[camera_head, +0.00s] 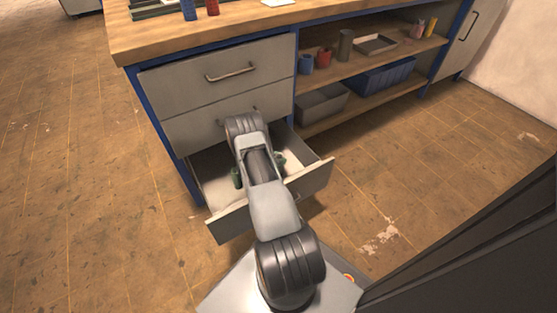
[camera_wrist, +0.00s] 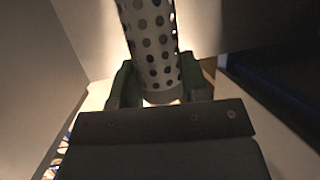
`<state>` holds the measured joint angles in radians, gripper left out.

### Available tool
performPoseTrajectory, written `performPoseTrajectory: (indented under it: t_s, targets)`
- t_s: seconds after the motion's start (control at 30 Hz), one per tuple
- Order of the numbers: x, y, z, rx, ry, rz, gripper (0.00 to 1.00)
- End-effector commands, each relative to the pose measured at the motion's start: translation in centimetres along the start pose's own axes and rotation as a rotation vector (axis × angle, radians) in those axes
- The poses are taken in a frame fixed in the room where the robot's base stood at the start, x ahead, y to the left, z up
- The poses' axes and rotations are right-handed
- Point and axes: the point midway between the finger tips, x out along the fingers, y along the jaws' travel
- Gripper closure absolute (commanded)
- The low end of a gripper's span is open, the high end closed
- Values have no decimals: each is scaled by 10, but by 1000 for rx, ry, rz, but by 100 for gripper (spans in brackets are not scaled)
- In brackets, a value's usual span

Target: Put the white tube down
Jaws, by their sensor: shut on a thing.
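The white tube (camera_wrist: 148,30) is a cylinder dotted with round dark holes. In the wrist view my gripper (camera_wrist: 158,86) is shut on it, with one dark green finger on each side near its lower end. In the head view my gripper (camera_head: 258,169) is over or in the open drawer (camera_head: 228,221), and my own arm hides the tube there. I cannot tell whether the tube touches the drawer floor.
The drawer is the lowest of the bench (camera_head: 220,28); two closed drawers (camera_head: 215,76) are above it. To the right, shelves hold a grey bin (camera_head: 321,104), a blue crate (camera_head: 387,78), cups and a tray (camera_head: 375,44). The floor (camera_head: 420,150) to the right is clear.

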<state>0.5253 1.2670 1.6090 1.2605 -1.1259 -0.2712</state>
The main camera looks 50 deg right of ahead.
Motion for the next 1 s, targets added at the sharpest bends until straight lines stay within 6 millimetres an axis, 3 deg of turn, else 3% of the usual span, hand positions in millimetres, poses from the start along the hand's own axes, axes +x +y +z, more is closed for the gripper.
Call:
performPoseTrajectory:
  t_s: [0.17,0.2,0.43,0.77,1.0]
  targets:
    - [2,0,5,0,0,0,82]
    - [1,0,4,0,0,0,56]
    - [1,0,3,0,0,1,34]
    - [-1,0,-2,0,0,0,33]
    - [-41,-1,-3,-4,-1,-4,33]
